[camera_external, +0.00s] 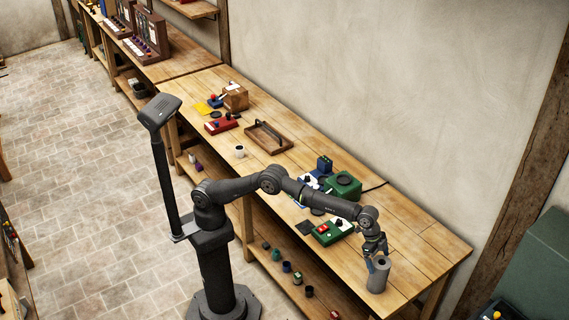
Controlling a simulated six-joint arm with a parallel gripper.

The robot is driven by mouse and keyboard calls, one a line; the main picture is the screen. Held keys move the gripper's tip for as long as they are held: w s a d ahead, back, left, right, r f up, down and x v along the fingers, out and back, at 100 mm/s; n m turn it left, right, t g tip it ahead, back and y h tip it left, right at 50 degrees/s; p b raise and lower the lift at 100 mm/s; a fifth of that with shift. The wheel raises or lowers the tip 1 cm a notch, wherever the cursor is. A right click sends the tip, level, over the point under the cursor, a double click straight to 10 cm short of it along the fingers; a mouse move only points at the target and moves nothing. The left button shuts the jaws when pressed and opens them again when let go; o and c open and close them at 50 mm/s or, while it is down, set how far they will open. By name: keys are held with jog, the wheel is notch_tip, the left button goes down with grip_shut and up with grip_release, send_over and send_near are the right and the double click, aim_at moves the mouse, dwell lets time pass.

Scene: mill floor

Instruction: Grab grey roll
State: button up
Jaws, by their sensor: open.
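The grey roll (378,276) is a short cylinder with a dark hole in its top. It stands upright near the front right end of the wooden workbench (430,245). My gripper (371,262) is open and points down at the roll's upper left side. From this angle I cannot tell whether the fingers touch the roll or straddle its rim. My gripper hides a little of the roll's upper left edge.
A green box with red buttons (327,234) sits left of my gripper, with a larger green device (343,185) behind it. A wooden tray (268,137) and a white cup (239,152) stand farther along the bench. The bench's right end is clear.

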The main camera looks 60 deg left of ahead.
aim_at(376, 283)
jog(key=x, duration=0.5)
jog(key=shift+s, duration=0.1)
jog(key=c, duration=1.3)
